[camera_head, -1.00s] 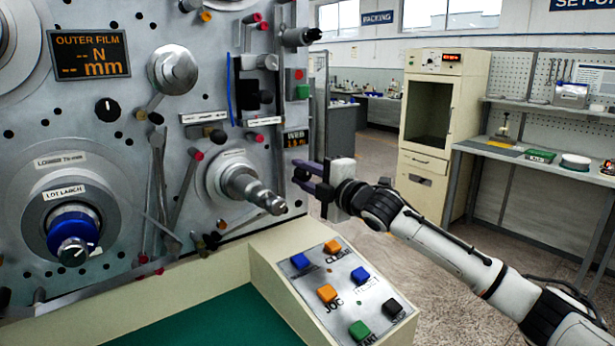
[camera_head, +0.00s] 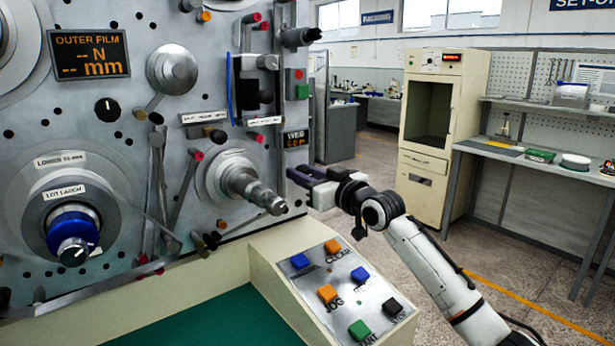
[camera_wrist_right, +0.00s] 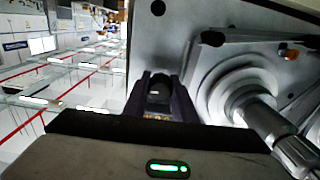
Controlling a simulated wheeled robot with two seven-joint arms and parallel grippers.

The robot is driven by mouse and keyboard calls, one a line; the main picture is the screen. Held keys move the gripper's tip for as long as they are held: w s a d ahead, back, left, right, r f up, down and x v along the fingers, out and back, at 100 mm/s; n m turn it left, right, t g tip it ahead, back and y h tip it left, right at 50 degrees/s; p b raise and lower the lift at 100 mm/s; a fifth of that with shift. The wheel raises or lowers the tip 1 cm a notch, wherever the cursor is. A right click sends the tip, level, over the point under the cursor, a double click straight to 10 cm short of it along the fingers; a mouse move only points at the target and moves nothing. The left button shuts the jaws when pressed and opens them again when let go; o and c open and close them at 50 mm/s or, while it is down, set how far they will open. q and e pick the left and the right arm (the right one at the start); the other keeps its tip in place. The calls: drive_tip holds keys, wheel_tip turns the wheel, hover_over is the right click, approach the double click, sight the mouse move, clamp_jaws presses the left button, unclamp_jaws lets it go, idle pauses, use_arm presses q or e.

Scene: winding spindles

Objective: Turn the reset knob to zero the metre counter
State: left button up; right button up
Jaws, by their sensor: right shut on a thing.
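The metre counter (camera_head: 296,139) is a small dark display marked WEB at the right edge of the grey machine panel. Its small orange digits look like 0.0 m. My right gripper (camera_head: 299,174) is just below it, reaching in from the right. In the right wrist view, the gripper (camera_wrist_right: 162,95) has its two dark fingers on either side of a dark round reset knob (camera_wrist_right: 159,90) and is shut on it. The fingers hide the knob in the head view. My left gripper is not in view.
A stepped metal spindle (camera_head: 252,190) sticks out just left of the right gripper. A sloped button box (camera_head: 335,290) with coloured buttons stands below it. A cream cabinet (camera_head: 432,125) and a workbench (camera_head: 545,155) stand farther back at the right.

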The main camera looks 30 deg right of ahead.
idle(0.3)
drive_tip(key=n, duration=0.3)
drive_tip(key=shift+d+n, duration=0.1)
drive_tip(key=shift+n, duration=0.3)
drive_tip(key=n, duration=1.4)
drive_tip(key=shift+f, duration=0.1)
drive_tip(key=o, duration=0.9)
drive_tip(key=shift+o, duration=0.2)
drive_tip(key=shift+s, duration=0.1)
